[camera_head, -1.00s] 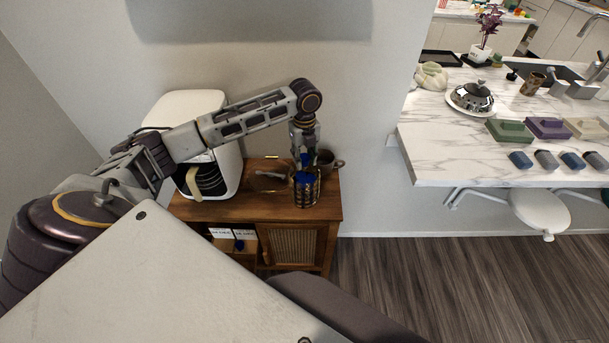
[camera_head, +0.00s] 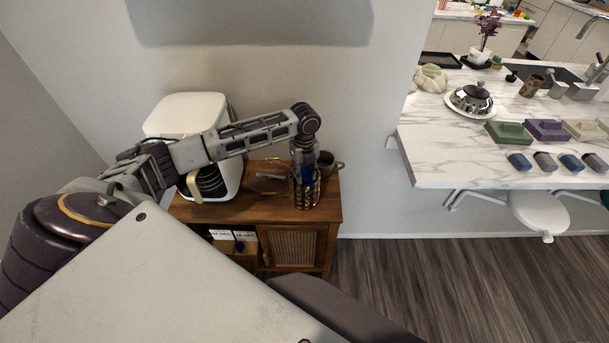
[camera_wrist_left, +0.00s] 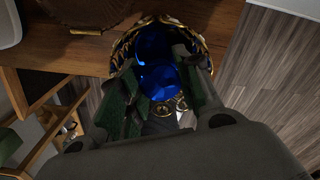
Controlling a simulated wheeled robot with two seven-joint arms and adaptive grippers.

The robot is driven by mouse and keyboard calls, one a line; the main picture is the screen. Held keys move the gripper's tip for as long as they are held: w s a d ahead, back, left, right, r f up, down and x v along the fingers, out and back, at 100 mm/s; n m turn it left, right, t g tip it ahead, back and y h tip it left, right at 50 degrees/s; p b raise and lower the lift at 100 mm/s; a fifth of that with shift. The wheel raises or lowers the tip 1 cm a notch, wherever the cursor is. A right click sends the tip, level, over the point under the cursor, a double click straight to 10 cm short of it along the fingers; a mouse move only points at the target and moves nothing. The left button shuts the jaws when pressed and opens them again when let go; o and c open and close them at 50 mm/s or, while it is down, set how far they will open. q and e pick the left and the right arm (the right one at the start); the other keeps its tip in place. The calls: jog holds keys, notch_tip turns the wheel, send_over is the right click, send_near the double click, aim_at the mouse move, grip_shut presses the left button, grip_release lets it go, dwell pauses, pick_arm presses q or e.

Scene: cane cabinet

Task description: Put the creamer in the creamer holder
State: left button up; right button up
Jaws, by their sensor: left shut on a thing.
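The creamer is a small shiny blue item (camera_wrist_left: 155,48). It shows in the head view only as a small blue patch (camera_head: 307,173). The creamer holder (camera_head: 305,194) is a dark, gold-patterned open container near the right end of the wooden cabinet top. Its gold rim (camera_wrist_left: 198,36) curves around the creamer in the left wrist view. My left gripper (camera_head: 305,177) points down into the holder's mouth and is shut on the creamer. The creamer's underside is hidden, so I cannot tell if it touches the holder's bottom. My right gripper is not in view.
A marble counter (camera_head: 440,155) stands to the right.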

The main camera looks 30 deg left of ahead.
aim_at(305, 172)
pick_arm(q)
jog(key=shift+f, duration=0.85)
jog(key=shift+f, duration=0.15)
jog(key=o, duration=0.6)
notch_tip(305, 172, up, 12)
jog(key=shift+b, duration=0.45)
